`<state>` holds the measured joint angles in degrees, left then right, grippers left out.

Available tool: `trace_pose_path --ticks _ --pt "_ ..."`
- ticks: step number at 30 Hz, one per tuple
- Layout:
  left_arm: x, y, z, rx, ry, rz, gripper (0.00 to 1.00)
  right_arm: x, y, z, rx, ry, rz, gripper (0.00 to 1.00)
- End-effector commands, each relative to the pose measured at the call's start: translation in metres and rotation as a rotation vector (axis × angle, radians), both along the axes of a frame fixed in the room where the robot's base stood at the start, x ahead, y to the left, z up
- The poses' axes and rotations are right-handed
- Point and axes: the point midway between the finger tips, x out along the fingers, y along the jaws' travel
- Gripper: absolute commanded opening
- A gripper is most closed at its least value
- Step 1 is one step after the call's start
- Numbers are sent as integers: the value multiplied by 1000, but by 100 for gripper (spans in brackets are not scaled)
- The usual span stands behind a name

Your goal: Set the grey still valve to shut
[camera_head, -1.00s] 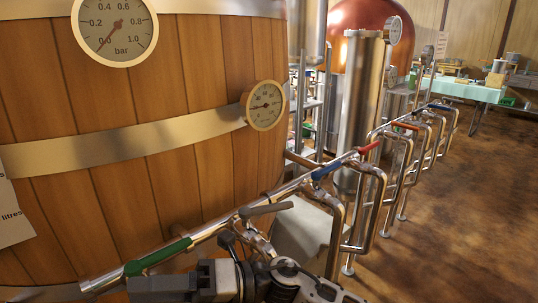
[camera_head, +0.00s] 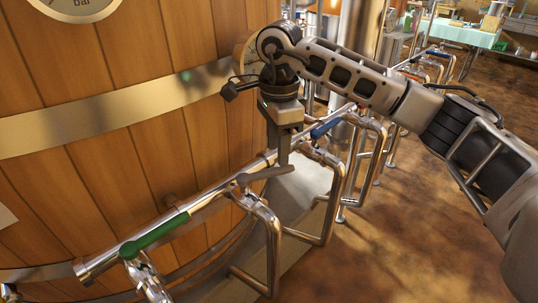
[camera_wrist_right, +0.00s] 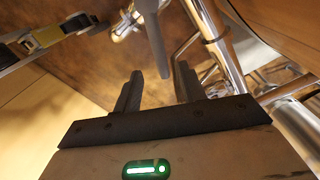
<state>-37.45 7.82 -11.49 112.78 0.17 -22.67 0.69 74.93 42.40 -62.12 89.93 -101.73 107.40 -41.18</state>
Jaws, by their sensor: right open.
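The grey valve lever (camera_head: 262,175) sits on the long steel pipe beside the wooden vat, at an angle to the pipe. My right gripper (camera_head: 284,160) comes down from above, with its fingertips at the lever's right end. In the right wrist view the open right gripper (camera_wrist_right: 158,88) has its two dark fingers apart. A grey bar, probably the lever (camera_wrist_right: 152,42), shows ahead of the gap between them. I cannot tell whether a finger touches it. My left gripper is not in view.
A green lever (camera_head: 154,235) lies along the pipe at the lower left and a blue lever (camera_head: 325,128) is further up. Bent steel pipes (camera_head: 272,245) hang below. The wooden vat (camera_head: 120,170) stands close on the left. Brown floor (camera_head: 400,250) is free at the right.

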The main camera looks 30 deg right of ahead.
Motion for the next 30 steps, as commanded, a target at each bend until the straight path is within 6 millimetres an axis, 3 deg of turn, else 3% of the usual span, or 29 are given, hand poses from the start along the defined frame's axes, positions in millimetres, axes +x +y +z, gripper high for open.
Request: trace_pose_path --ticks 1,7,8,11,21,30 --pt "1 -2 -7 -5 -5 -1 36 0 0 -15 0 2 0 41" --pt "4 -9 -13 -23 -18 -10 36 0 0 -48 1 1 0 41" --pt "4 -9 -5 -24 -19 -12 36 0 0 -39 3 -2 0 41" --pt "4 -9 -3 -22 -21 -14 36 0 1 -39 3 -1 0 41" --pt "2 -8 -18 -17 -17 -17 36 0 1 -55 3 0 0 41" --pt "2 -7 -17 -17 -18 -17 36 0 1 -56 3 0 0 41"
